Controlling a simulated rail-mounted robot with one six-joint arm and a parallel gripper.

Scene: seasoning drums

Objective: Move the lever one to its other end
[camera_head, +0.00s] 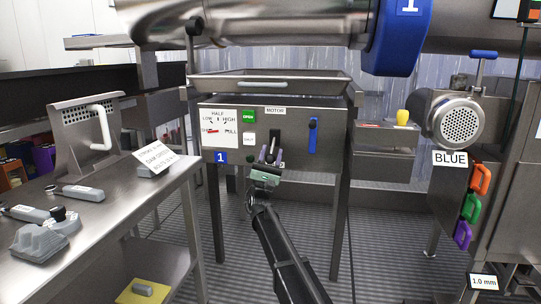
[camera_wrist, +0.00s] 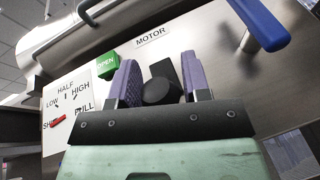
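The steel control box (camera_head: 210,178) carries a blue tag (camera_head: 220,157) marked 1. Below its MOTOR label is a black lever with a round knob (camera_wrist: 159,92); the lever also shows in the head view (camera_head: 275,141). My gripper (camera_head: 268,156) is at this lever. In the wrist view, its purple fingers (camera_wrist: 158,75) are apart, one on each side of the black knob. A narrow gap seems to show beside the knob; contact is hard to tell. A blue handle (camera_head: 312,136) stands upright to the right; it also shows in the wrist view (camera_wrist: 264,28).
A green OPEN button (camera_head: 248,116) and a dial plate with a red pointer (camera_head: 211,131) are left of the lever. A steel table (camera_head: 110,225) with grey tools stands at the left. A machine labelled BLUE (camera_head: 450,158) with coloured handles is at the right. The floor between is clear.

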